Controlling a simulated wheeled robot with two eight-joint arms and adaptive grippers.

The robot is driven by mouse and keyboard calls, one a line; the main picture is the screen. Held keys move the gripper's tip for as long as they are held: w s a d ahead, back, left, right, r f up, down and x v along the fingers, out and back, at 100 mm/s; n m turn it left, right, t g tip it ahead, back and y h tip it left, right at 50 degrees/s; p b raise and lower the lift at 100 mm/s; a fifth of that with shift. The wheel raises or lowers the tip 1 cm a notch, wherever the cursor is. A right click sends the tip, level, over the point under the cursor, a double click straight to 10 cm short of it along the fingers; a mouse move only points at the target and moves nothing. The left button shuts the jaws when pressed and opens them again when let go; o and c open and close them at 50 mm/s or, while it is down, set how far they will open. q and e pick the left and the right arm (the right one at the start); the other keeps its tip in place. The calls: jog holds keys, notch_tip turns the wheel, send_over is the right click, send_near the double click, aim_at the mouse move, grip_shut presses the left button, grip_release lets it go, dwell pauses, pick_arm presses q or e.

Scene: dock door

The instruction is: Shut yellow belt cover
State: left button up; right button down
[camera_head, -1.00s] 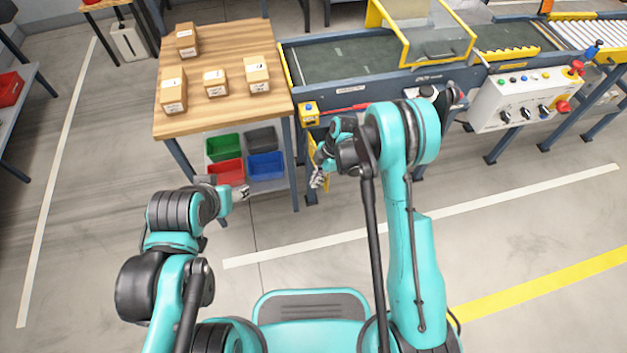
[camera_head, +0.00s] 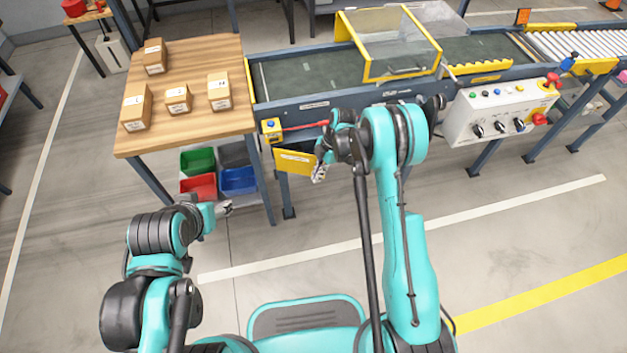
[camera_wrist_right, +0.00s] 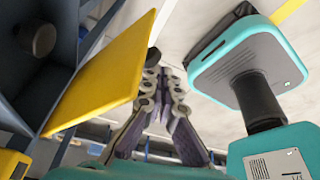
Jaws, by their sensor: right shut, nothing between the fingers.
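A yellow cover panel (camera_head: 295,162) with a pale label hangs on the conveyor's near side, below the belt's left end. In the right wrist view the yellow panel (camera_wrist_right: 105,75) stands swung out at an angle from a dark recess. My right gripper (camera_head: 319,173) is at the panel's right edge in the head view. In the wrist view my right gripper's fingers (camera_wrist_right: 168,85) are together and empty, beside the panel's edge; I cannot tell whether they touch it. My left gripper (camera_head: 228,208) is low in front of the table, away from the panel; its fingers are too small to read.
A clear yellow-framed guard (camera_head: 400,70) stands over the conveyor belt (camera_head: 300,75). A control box (camera_head: 500,112) with knobs is at right. A wooden table (camera_head: 200,60) carries several boxes, with coloured bins (camera_head: 198,186) below. The floor in front is mostly open.

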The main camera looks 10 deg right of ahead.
jog(key=w+d, duration=0.1)
jog(key=w, duration=0.1)
jog(key=w+d, duration=0.1)
jog(key=shift+w, duration=0.4)
pick_arm(q)
jog(key=shift+w+d, duration=0.25)
pick_arm(e)
jog(key=shift+w+d, duration=0.2)
jog(key=shift+w, duration=0.35)
jog(key=shift+w+d, duration=0.15)
jog(key=shift+w, duration=0.4)
jog(key=shift+s, duration=0.1)
